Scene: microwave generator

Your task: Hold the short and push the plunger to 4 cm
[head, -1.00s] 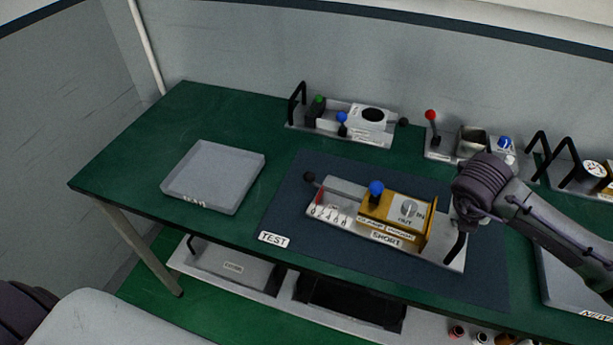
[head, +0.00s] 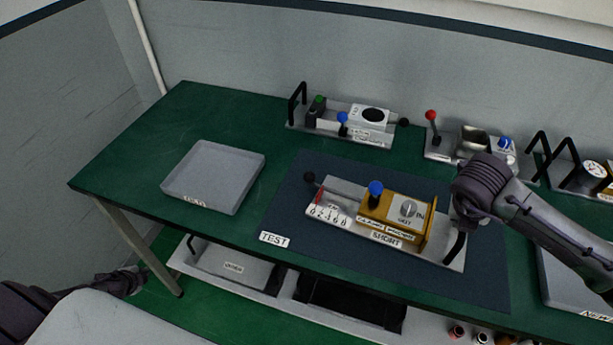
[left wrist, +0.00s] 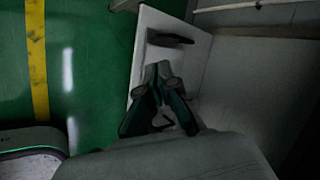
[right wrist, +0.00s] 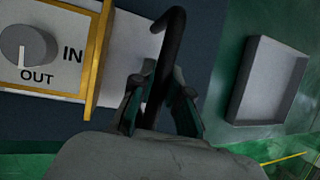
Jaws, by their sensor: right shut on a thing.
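The short (head: 395,213) is a grey base with a yellow-edged block, lying on the dark blue TEST mat (head: 290,215). Its plunger has a black ball knob (head: 309,176) at the left end, above a numbered scale (head: 328,214) with a red mark near its left end. A blue-ball lever (head: 375,188) stands on the block. The IN/OUT dial (right wrist: 28,48) has its white line toward OUT. My right gripper (right wrist: 160,85) is shut on the short's black handle (right wrist: 172,28) at its right end. My left gripper (left wrist: 158,72) looks shut and empty, low at the table's left, away from the short.
A grey tray (head: 214,178) sits on the left of the green table (head: 130,150). Other bench devices (head: 345,122) stand along the back. A lower shelf (head: 285,298) holds a labelled grey bin. The table between tray and mat is clear.

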